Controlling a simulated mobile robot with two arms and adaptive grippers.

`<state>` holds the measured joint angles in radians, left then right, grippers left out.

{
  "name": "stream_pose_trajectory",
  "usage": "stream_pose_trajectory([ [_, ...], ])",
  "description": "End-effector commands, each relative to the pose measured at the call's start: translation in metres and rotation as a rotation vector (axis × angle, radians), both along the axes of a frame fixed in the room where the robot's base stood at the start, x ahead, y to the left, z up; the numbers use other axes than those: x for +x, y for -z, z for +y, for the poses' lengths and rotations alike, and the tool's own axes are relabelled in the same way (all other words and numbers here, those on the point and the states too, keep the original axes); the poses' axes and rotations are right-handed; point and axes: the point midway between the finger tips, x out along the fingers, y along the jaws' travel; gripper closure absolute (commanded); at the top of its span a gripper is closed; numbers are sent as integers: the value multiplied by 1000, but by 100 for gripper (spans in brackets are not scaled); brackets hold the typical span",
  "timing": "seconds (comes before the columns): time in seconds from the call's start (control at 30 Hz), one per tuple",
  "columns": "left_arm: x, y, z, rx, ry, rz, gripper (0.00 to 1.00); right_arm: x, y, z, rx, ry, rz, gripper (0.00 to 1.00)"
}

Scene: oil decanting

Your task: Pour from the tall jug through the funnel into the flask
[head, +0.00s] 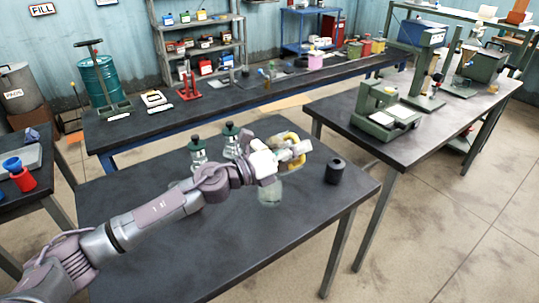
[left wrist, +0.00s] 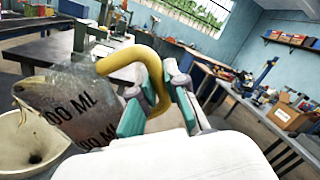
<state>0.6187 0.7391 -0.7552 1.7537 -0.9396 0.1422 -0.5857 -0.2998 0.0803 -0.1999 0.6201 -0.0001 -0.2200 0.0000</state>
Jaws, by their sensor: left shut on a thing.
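The tall jug (left wrist: 75,100) is clear with dark ML lettering and a yellow handle (left wrist: 150,72). My left gripper (left wrist: 158,108) is shut on that handle; in the head view the gripper (head: 292,152) is above the table. The jug is tilted, with its lip at the left over the cream funnel (left wrist: 28,140). Brownish liquid shows near the lip; I cannot tell whether it is flowing. A clear glass flask (head: 270,192) stands on the table below the gripper. The funnel's seat in the flask is hidden by my arm. My right gripper is out of view.
Two glass bottles with dark green stoppers, one on the left (head: 198,152) and one on the right (head: 231,139), stand behind my left arm. A black cylinder (head: 335,171) stands at the table's right. The front of the dark table (head: 240,245) is clear.

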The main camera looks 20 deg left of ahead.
Motion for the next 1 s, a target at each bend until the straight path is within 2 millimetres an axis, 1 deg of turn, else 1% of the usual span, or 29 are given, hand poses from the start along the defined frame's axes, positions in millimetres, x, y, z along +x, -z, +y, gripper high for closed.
stream_pose_trajectory([
  [1.0, 4, -2, 7, -69, -1, 52, 100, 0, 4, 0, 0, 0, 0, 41],
])
